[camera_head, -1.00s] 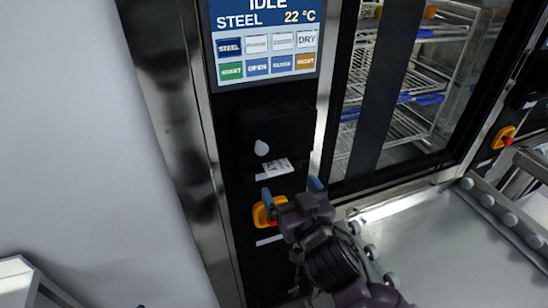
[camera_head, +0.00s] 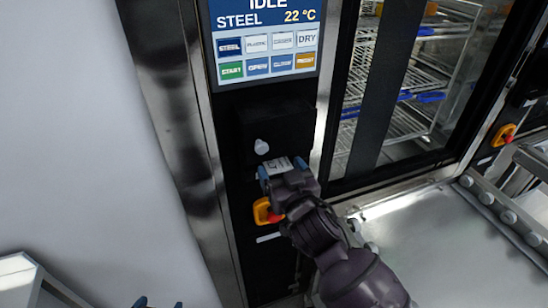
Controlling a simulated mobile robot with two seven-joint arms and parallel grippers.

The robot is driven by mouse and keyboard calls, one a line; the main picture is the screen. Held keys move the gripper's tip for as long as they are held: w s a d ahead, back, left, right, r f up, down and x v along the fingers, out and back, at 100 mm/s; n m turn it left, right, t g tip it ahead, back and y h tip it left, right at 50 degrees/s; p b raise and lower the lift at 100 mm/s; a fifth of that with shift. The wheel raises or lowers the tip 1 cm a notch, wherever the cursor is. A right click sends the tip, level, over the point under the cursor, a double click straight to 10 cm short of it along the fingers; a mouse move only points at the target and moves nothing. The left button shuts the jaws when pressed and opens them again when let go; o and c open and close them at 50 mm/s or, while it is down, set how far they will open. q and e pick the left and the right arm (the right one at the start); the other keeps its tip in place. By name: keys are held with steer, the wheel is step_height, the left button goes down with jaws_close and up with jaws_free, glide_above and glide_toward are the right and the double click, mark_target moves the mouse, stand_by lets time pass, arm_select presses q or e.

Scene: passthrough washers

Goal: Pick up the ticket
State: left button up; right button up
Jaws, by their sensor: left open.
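The ticket (camera_head: 276,166) is a small white printed slip sticking out of the black printer unit (camera_head: 277,130) below the washer's screen. My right gripper (camera_head: 282,169) is right at the ticket, with its blue fingertips apart on either side of the ticket's lower part. The gripper covers the ticket's lower edge, and I cannot tell whether the fingers touch it. My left gripper (camera_head: 158,303) barely shows at the bottom edge, far from the ticket, with its blue fingertips apart.
The screen (camera_head: 265,45) reads IDLE, STEEL, 22 °C. An orange-and-red switch (camera_head: 263,212) sits just below the ticket, partly behind my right gripper. The glass washer door (camera_head: 400,90) and a steel roller table (camera_head: 440,240) are to the right. A plain wall fills the left.

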steer(key=c, duration=0.6)
